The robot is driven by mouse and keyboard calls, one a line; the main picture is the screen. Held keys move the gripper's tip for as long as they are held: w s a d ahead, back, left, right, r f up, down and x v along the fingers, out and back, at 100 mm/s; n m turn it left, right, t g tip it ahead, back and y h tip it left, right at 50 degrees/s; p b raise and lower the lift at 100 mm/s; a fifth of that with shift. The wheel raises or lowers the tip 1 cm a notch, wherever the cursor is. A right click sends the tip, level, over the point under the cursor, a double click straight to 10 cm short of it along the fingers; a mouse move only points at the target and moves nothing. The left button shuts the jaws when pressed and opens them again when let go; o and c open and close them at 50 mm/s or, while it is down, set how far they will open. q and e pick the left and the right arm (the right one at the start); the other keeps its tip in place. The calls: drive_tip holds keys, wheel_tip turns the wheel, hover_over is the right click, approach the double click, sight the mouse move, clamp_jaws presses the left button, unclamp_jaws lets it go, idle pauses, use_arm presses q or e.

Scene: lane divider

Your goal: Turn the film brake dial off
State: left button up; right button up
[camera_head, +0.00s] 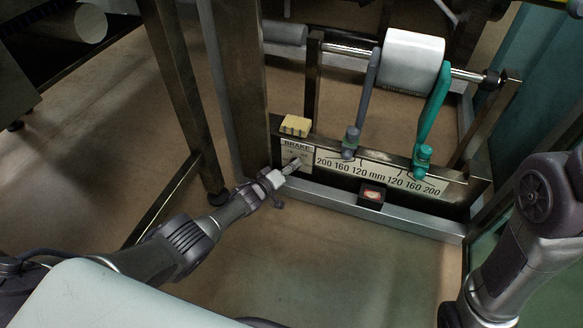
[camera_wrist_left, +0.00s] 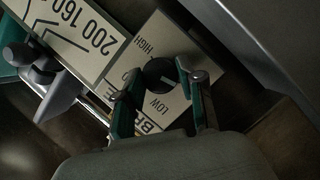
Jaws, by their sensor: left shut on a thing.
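The film brake dial (camera_wrist_left: 158,72) is a round black knob on a pale plate marked BRAKE (camera_wrist_left: 200,98), with HIGH and LOW printed beside it. A short pale mark shows on the knob's face; the setting it points to is unclear. Another label is partly hidden by a finger. My left gripper (camera_wrist_left: 157,86) is shut on the dial, one green-padded finger on each side. In the head view my left gripper (camera_head: 288,170) reaches the BRAKE plate (camera_head: 297,150) from the lower left and covers the dial. My right gripper is out of frame.
A yellow block (camera_head: 296,126) sits on the frame above the plate. A scale strip (camera_head: 375,172), a grey lever (camera_head: 364,100), a green lever (camera_head: 432,120) and a white roll (camera_head: 411,62) are to the right. A small dark box (camera_head: 371,196) sits below the scale.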

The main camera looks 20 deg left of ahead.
use_arm(q)
drive_tip(key=o, duration=1.1)
drive_tip(key=shift+o, duration=0.2)
drive_tip(key=shift+r, duration=0.1)
drive_tip(key=shift+a+r, duration=0.1)
drive_tip(key=shift+r, duration=0.4)
wheel_tip(320, 180, up, 3)
drive_tip(key=shift+f, duration=0.15)
drive_tip(key=shift+d+r, duration=0.2)
drive_tip(key=shift+r, duration=0.15)
wheel_tip(320, 180, up, 5)
drive_tip(key=shift+f, duration=0.1)
drive_tip(key=shift+a+r, duration=0.1)
drive_tip(key=shift+r, duration=0.2)
